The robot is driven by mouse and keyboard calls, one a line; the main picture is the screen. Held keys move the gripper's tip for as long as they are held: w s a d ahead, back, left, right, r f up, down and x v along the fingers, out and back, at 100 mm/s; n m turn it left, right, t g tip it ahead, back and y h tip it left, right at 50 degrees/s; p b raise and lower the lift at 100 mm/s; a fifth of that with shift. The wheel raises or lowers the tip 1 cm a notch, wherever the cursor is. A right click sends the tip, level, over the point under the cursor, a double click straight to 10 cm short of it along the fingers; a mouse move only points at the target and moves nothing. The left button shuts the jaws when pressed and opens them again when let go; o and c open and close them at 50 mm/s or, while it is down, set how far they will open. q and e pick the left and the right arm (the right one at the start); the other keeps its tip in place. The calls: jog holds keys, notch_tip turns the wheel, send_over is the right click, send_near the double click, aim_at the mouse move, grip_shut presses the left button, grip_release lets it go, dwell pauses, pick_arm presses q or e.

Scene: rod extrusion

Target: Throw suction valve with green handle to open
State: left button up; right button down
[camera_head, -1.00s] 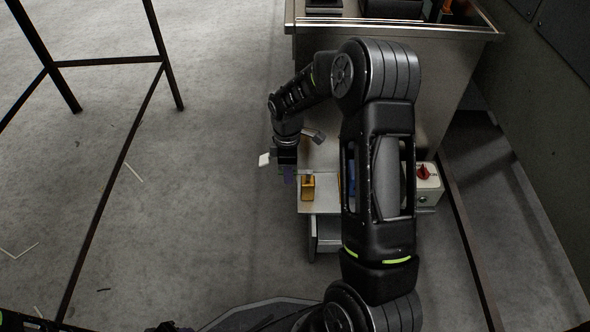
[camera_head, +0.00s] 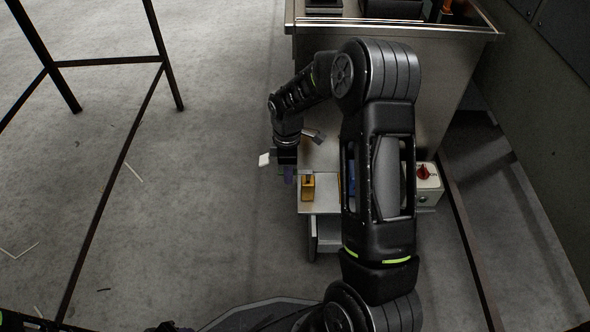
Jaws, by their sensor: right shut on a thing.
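My right arm reaches forward over a low metal unit. My left gripper is not in view.
The low metal unit (camera_head: 318,208) has a box with a red knob (camera_head: 423,172) at its right. A steel cabinet (camera_head: 440,70) stands behind. A dark metal frame (camera_head: 110,63) is at the left, with open floor between.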

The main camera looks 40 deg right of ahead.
jog(key=shift+s+a+r+n+p, duration=0.1)
jog(key=shift+s+n+p, duration=0.2)
jog(key=shift+n, duration=0.2)
jog(key=shift+s+a+n, duration=0.1)
jog(key=shift+a+n, duration=0.05)
jog(key=shift+n, duration=0.35)
jog(key=shift+s+a+n+p, duration=0.2)
jog(key=shift+s+n+p, duration=0.25)
jog(key=shift+n+p, duration=0.4)
jog(key=shift+s+n, duration=0.1)
jog(key=shift+n, duration=0.15)
